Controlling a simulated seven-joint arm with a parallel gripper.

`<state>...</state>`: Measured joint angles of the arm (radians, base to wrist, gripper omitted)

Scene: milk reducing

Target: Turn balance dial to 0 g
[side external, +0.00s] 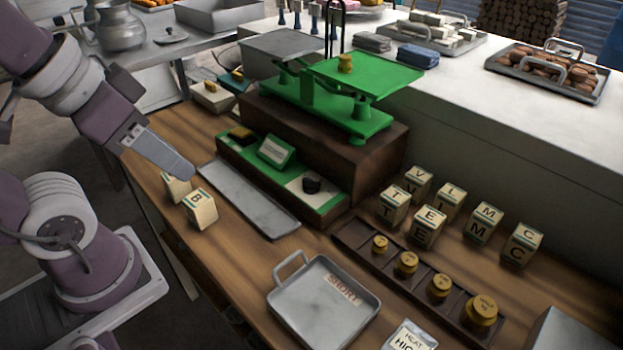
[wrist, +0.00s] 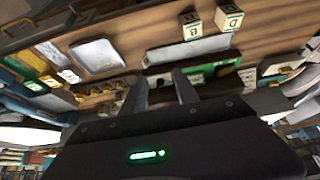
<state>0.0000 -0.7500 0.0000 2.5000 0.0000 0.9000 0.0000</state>
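A green balance (side external: 330,88) stands on a brown block, with a small brass weight (side external: 345,63) on its right, green pan. Below it is a green panel (side external: 325,204). On the panel's white plate sits a black round knob (side external: 311,185), which looks like the balance dial; its setting is too small to read. My gripper (side external: 186,168) is in the air left of the panel, apart from the knob and near the lettered blocks. In the wrist view its two fingers (wrist: 160,78) are spread with nothing between them. The green panel (wrist: 195,76) shows beyond them, blurred.
A long grey tray (side external: 248,197) lies in front of the panel. Lettered blocks (side external: 201,209) stand at the left, with several more at the right. A rack of brass weights (side external: 406,263) and a handled pan (side external: 322,303) marked SHORT are nearer the front.

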